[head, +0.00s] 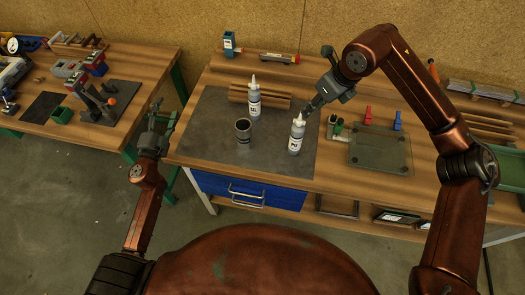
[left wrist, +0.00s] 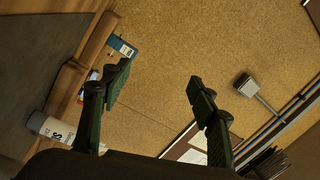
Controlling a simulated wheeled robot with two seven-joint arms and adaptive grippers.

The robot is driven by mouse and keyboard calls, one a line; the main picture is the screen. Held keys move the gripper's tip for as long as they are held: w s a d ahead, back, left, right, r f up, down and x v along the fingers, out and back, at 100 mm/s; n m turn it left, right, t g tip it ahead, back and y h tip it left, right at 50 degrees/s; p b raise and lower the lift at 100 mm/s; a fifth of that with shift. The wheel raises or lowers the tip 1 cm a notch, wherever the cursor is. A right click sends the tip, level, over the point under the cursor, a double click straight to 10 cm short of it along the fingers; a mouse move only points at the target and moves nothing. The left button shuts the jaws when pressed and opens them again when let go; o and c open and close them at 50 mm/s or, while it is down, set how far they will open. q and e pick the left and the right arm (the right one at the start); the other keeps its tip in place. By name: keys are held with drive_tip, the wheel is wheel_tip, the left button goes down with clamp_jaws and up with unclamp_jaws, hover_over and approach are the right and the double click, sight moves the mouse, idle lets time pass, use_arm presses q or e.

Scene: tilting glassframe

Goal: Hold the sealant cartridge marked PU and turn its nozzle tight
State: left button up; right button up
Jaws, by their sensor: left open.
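The sealant cartridge marked PU (head: 296,139) stands upright on the dark mat, with its white nozzle (head: 299,118) on top. My right gripper (head: 312,106) is just right of and close to that nozzle; I cannot tell whether it touches or whether its fingers are open. A second, similar cartridge (head: 254,102) stands further back to the left; its label is too small to read. My left gripper (head: 161,123) is open and empty at the left edge of the bench. Its fingers (left wrist: 155,100) also show apart in the left wrist view.
A dark cup (head: 243,131) stands on the mat (head: 203,134) left of the PU cartridge. Wooden strips (head: 278,98) lie behind. A grey-green plate (head: 381,150) with red and blue clamps is to the right. The front of the mat is clear.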

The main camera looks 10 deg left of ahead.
sight(293, 143)
use_arm(q)
drive_tip(key=w+d+r+n+h, duration=0.15)
drive_tip(key=d+h, duration=0.25)
drive_tip(key=d, duration=1.3)
drive_tip(key=s+d+r+n+h, duration=0.1)
drive_tip(key=d+r+n+h, duration=0.2)
drive_tip(key=d, duration=1.4)
drive_tip(key=s+d+f+n, duration=0.1)
drive_tip(key=d+f, duration=0.2)
drive_tip(key=d, duration=0.1)
drive_tip(key=s+d+f+n+g, duration=0.1)
drive_tip(key=s+d+f+n, duration=0.1)
drive_tip(key=d+f, duration=0.2)
drive_tip(key=s+d+f+n+g, duration=0.1)
drive_tip(key=s+d+f, duration=0.1)
drive_tip(key=d+f, duration=0.1)
drive_tip(key=shift+s+d+f+n, duration=0.1)
drive_tip(key=shift+d+f+n, duration=0.15)
drive_tip(key=shift+d, duration=0.65)
drive_tip(key=x, duration=0.7)
drive_tip(key=shift+w+d, duration=0.1)
drive_tip(key=shift+w, duration=0.15)
